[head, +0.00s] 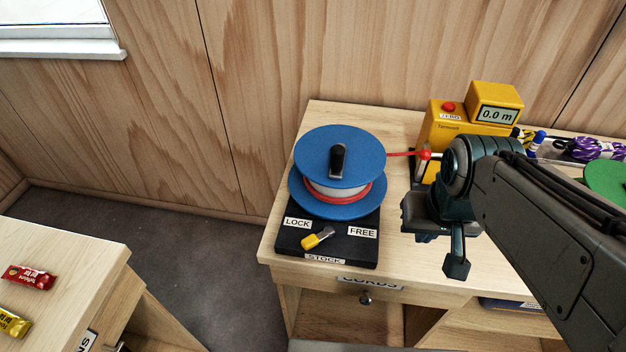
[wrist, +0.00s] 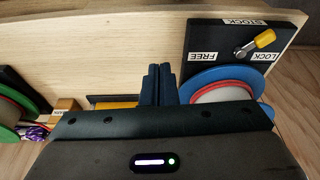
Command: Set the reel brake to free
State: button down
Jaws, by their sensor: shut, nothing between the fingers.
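The brake lever (head: 318,238) has a yellow handle and a grey pivot. It sits on the black base (head: 326,249) in front of the blue reel (head: 340,160). Its handle points toward the lower left, on the side of the LOCK label (head: 297,223) and away from the FREE label (head: 362,232). In the wrist view the lever (wrist: 256,43) is at the upper right, beside LOCK. My gripper (head: 456,266) is right of the base, apart from the lever. Its fingers (wrist: 157,85) are shut together and empty.
A yellow meter (head: 496,104) stands behind my gripper, and a red cord runs from the reel toward it. Purple cord (head: 590,148) and a green reel (head: 607,180) lie to the right. Free table shows right of the base.

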jog(key=w+a+r+n+g, duration=0.1)
jog(key=w+a+n+g, duration=0.1)
jog(key=w+a, duration=0.25)
jog(key=n+g+h+p, duration=0.2)
jog(key=n+g, duration=0.1)
jog(key=n, duration=0.3)
send_near(318, 238)
jog(key=a, duration=0.1)
jog(key=w+a+r, duration=0.1)
jog(key=w+a, duration=0.1)
jog(key=shift+a+r, duration=0.4)
jog(key=shift+f, duration=0.1)
jog(key=x, duration=1)
jog(key=shift+s, duration=0.1)
